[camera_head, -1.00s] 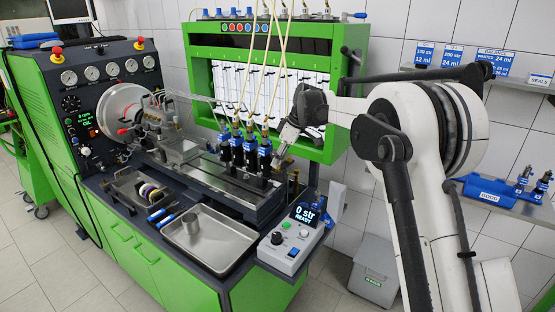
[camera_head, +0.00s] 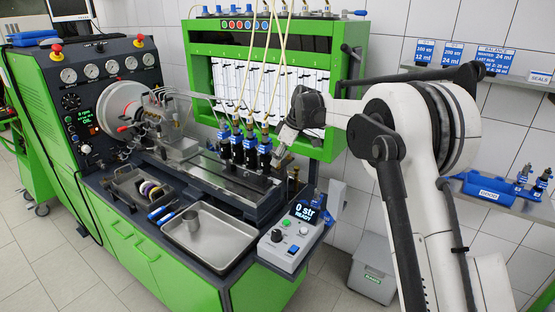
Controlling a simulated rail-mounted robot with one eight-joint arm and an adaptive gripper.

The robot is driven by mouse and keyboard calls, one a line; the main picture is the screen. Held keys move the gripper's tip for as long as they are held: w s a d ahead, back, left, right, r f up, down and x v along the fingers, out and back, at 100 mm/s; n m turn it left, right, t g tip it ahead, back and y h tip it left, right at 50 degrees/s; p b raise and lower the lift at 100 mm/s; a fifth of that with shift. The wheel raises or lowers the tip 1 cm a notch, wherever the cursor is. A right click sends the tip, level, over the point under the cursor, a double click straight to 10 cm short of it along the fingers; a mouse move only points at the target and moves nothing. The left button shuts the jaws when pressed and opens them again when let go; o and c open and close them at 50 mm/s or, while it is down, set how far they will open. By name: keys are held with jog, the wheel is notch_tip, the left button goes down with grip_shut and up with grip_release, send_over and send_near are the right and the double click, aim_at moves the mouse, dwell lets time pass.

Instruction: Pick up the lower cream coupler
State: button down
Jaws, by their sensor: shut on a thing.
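My gripper (camera_head: 279,157) points down and left, just right of the rightmost blue-and-black injector (camera_head: 265,153) in the row on the bench. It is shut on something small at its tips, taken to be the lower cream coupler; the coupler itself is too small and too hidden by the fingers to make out. Cream hoses (camera_head: 271,62) run from the top of the green cabinet down to the injectors. Whether the held piece is apart from the bench or still touching a fitting, I cannot tell.
The green cabinet with white measuring tubes (camera_head: 228,93) stands behind the gripper. A steel tray (camera_head: 211,236) with a metal cup (camera_head: 190,219) and a control box (camera_head: 291,236) reading "0 str READY" are in front. A blue holder (camera_head: 487,188) sits on the right wall shelf.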

jog(key=shift+r, duration=0.1)
notch_tip(320, 180, up, 4)
jog(key=shift+b, duration=0.6)
jog(key=s+a+r+b, duration=0.2)
jog(key=s+a+r, duration=0.4)
jog(key=s, duration=0.3)
jog(key=shift+a+r, duration=0.4)
jog(key=shift+a, duration=0.35)
